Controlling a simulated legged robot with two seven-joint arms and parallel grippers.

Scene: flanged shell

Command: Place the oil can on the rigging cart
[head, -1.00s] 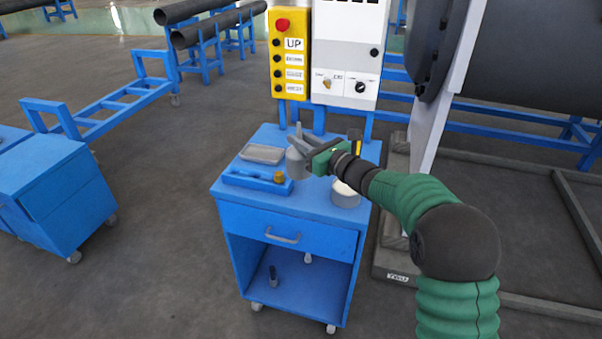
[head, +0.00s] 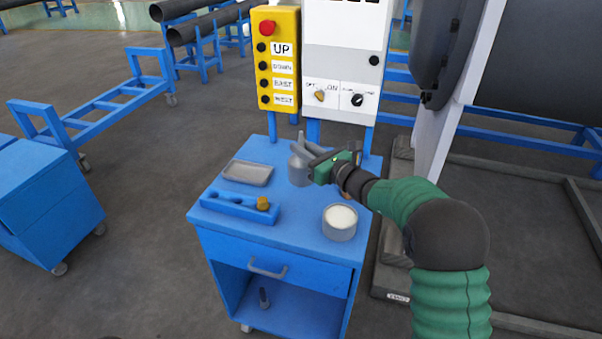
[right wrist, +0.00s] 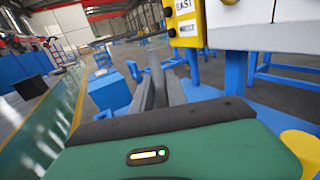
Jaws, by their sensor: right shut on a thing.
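The oil can (head: 299,172) is a grey can with a thin spout, at the back of the blue drawer cart's top in the head view. My right gripper (head: 312,155) reaches in from the right and is shut on its upper part. I cannot tell whether the can's base touches the top. The drawer cart (head: 290,236) has casters and an open lower shelf. A second blue cart (head: 48,205) stands at the left; no label shows which is the rigging cart. In the right wrist view, grey fingers (right wrist: 158,90) point away and the can is not clearly visible. My left gripper is not in view.
On the drawer cart are a grey tray (head: 248,173), a blue holder (head: 238,208) with a brass-coloured piece, and a round pot (head: 340,223) with white contents. A yellow button box (head: 277,62) and a white control panel (head: 343,70) stand behind. Floor is clear between the carts.

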